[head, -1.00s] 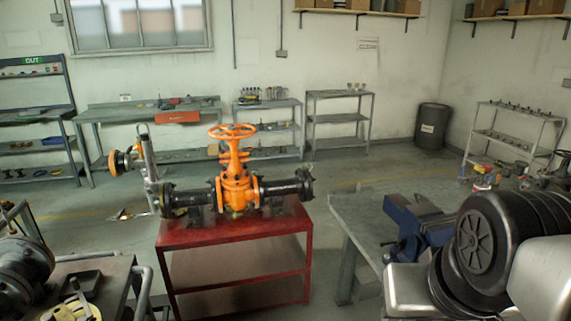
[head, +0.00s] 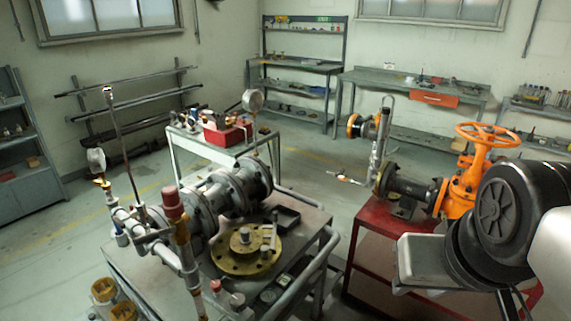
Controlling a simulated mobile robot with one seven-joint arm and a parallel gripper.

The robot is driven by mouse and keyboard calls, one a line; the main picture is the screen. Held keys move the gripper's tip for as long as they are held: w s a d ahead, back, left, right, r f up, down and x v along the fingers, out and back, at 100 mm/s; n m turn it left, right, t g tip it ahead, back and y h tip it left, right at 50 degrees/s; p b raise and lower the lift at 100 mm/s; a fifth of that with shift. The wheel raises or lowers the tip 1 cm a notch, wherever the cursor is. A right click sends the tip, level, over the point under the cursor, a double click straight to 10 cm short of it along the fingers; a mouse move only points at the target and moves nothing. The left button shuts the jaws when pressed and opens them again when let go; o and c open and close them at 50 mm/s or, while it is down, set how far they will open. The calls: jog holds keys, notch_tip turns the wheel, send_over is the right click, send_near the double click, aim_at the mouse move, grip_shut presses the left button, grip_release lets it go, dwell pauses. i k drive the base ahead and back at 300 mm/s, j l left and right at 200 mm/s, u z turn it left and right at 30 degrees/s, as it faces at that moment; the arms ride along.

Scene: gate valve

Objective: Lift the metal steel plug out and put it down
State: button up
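A small metal plug-like piece (head: 245,236) stands upright at the centre of a round brass-yellow flange (head: 233,262) on the cart at the lower middle of the head view. It looks like the steel plug, but it is small and I cannot tell how deep it sits. A grey metal piece (head: 268,240) stands close on its right. My arm fills the right edge of the picture, well to the right of the flange. My gripper's fingers do not show, so I cannot see whether it holds anything.
Grey pipework (head: 205,210) with gauges and a red-capped fitting (head: 174,203) crowds the cart's left side. A tubular rail (head: 318,265) runs along its right. An orange gate valve (head: 465,180) stands on a red table (head: 380,218) to the right.

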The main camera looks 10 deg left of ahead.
aim_at(245, 240)
jog(key=i+l+u, duration=0.1)
jog(key=i+u, duration=0.15)
jog(key=u, duration=0.2)
jog(key=i+l+u, duration=0.2)
jog(key=u, duration=0.25)
jog(key=i+l+u, duration=0.25)
jog(key=u, duration=0.2)
jog(key=i+l+u, duration=0.25)
jog(key=l+u, duration=0.2)
jog(key=i+l+u, duration=0.25)
jog(key=l, duration=0.15)
jog(key=k, duration=0.1)
